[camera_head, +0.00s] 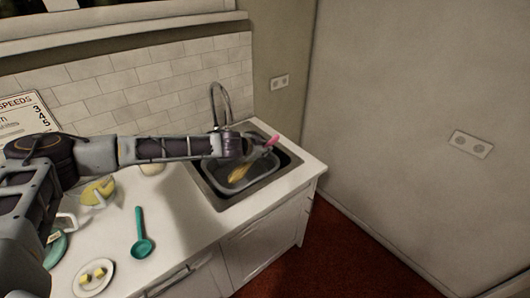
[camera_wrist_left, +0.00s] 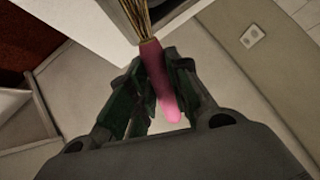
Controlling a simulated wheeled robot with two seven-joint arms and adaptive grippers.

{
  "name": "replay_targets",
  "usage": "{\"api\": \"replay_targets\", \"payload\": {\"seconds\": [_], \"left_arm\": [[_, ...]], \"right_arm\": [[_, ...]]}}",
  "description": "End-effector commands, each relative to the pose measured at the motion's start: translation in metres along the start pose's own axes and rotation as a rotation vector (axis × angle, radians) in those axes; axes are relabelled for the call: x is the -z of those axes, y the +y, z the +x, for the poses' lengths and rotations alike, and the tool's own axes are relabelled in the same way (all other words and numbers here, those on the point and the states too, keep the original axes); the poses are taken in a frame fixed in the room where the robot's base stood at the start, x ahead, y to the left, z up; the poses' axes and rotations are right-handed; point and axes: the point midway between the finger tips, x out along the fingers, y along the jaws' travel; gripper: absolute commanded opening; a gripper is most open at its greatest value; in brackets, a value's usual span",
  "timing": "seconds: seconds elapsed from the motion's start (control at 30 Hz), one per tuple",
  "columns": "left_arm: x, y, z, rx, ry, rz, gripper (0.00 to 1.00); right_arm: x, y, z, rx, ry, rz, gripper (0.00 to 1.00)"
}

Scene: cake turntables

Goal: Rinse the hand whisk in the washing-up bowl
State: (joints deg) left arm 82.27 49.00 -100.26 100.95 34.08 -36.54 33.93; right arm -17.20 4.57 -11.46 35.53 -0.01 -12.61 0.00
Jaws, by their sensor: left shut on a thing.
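The hand whisk has a pink handle (camera_head: 272,140) and golden wires (camera_head: 238,173). My left gripper (camera_head: 258,147) is shut on the handle, with the whisk tilted and its wires pointing down to the left. In the left wrist view the handle (camera_wrist_left: 157,75) lies between the two dark fingers of the gripper (camera_wrist_left: 156,88), and the wires run off the top edge. The grey washing-up bowl (camera_head: 264,181) sits in the sink. The wires appear over or inside the bowl; I cannot tell how deep. My forearm and gripper hide part of the bowl's far side. My right gripper is not in view.
A curved tap (camera_head: 227,105) stands behind the sink (camera_head: 222,199). On the counter to the left are a teal spoon (camera_head: 142,240), a plate with yellow pieces (camera_head: 80,287) and a yellowish bowl (camera_head: 97,190). A wall stands to the right.

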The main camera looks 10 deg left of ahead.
Motion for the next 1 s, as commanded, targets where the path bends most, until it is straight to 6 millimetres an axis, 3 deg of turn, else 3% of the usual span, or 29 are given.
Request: {"api": "replay_targets", "payload": {"seconds": [1.0], "left_arm": [[0.000, -0.009, -0.041, -0.168, 0.311, 0.177, 0.00]], "right_arm": [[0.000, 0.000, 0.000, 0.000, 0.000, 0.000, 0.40]]}}
